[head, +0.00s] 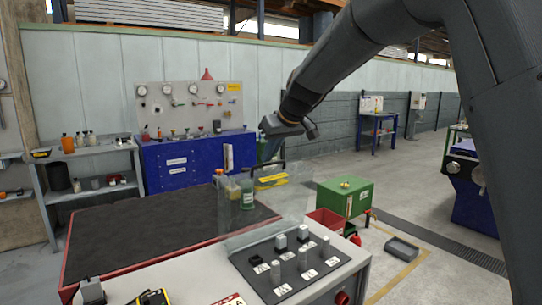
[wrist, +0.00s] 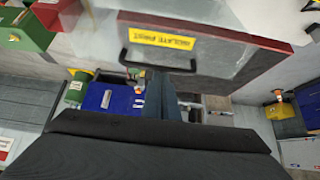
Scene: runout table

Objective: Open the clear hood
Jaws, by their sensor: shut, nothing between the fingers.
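The clear hood (head: 293,203) stands at the back of the bench, above the switch panel, and looks closed. A dark handle (head: 270,166) and a yellow label (head: 271,181) are on it. In the wrist view, the label (wrist: 162,38) reads "ISOLATE FIRST" and the black handle (wrist: 160,69) lies below it. My gripper (head: 266,156) is shut and empty, pointing down near the handle. In the wrist view, its fingertips (wrist: 156,74) overlap the handle's lower edge. I cannot tell whether they touch it. A green bottle (head: 247,194) shows through or beside the hood.
The switch panel (head: 290,264) has several upright knobs in front of the hood. A dark mat (head: 150,234) covers the bench's left side. A green box (head: 344,198) and a red bin (head: 325,222) stand behind to the right. A blue cabinet (head: 185,163) stands at the back.

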